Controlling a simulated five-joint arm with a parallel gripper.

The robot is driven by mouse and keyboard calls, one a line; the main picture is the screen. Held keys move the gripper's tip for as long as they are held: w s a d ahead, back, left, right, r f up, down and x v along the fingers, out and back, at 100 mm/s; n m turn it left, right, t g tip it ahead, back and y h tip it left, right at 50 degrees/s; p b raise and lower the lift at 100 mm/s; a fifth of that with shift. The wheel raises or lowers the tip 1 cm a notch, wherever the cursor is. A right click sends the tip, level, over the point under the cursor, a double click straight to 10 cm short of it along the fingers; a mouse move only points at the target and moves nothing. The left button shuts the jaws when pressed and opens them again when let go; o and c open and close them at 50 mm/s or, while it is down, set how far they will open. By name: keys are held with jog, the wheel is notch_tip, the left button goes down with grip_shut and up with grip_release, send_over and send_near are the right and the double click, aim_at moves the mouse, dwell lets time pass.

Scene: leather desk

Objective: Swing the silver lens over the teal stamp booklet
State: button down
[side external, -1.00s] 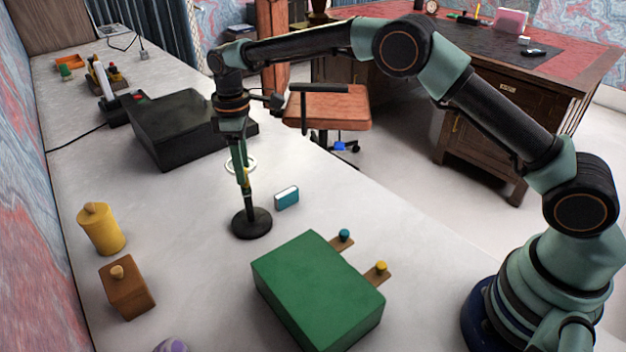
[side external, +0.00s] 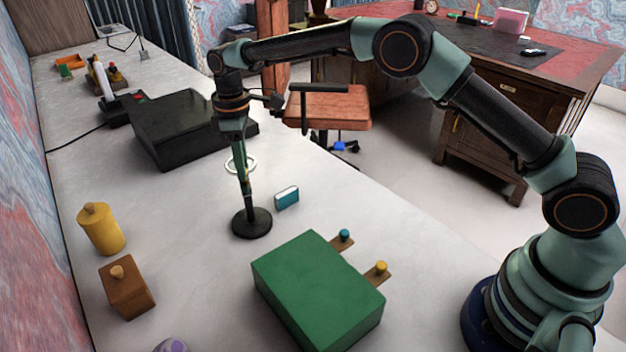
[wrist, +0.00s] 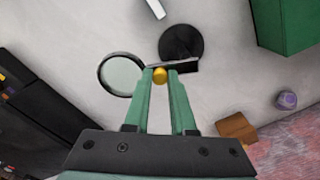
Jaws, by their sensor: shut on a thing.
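The silver lens (side external: 253,164) is a thin-rimmed ring on an arm of a stand with a round black base (side external: 251,223). In the wrist view the lens (wrist: 121,76) lies left of the black base (wrist: 176,42). The teal stamp booklet (side external: 287,198) stands on the desk right of the base, apart from the lens. In the wrist view only its pale edge shows at the top (wrist: 157,8). My gripper (wrist: 160,76) points down and is shut on a yellow knob (wrist: 160,73) on the lens arm; the lens is beside my fingers.
A green box (side external: 318,290) with two knobbed tabs stands in front. A black case (side external: 180,130) is behind the lens. A yellow canister (side external: 100,231) and a brown block (side external: 127,290) stand at the left. The desk between them and the stand is bare.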

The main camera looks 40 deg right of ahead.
jog(key=shift+d+m, duration=0.1)
jog(key=shift+m, duration=0.2)
dwell(0.7)
jog(key=shift+s+d+r+m, duration=0.1)
jog(key=shift+s+d+m, duration=0.4)
jog(key=shift+m, duration=1.55)
jog(key=shift+s+d+f+m, duration=0.2)
jog(key=shift+s+m, duration=0.55)
jog(key=shift+m, duration=1.35)
jog(key=shift+s+d+r+m, duration=0.2)
jog(key=shift+s+d+m, duration=0.35)
jog(key=shift+m, duration=1.5)
jog(key=shift+s+a, duration=0.1)
jog(key=c, duration=0.7)
grip_release()
jog(key=shift+c, duration=0.2)
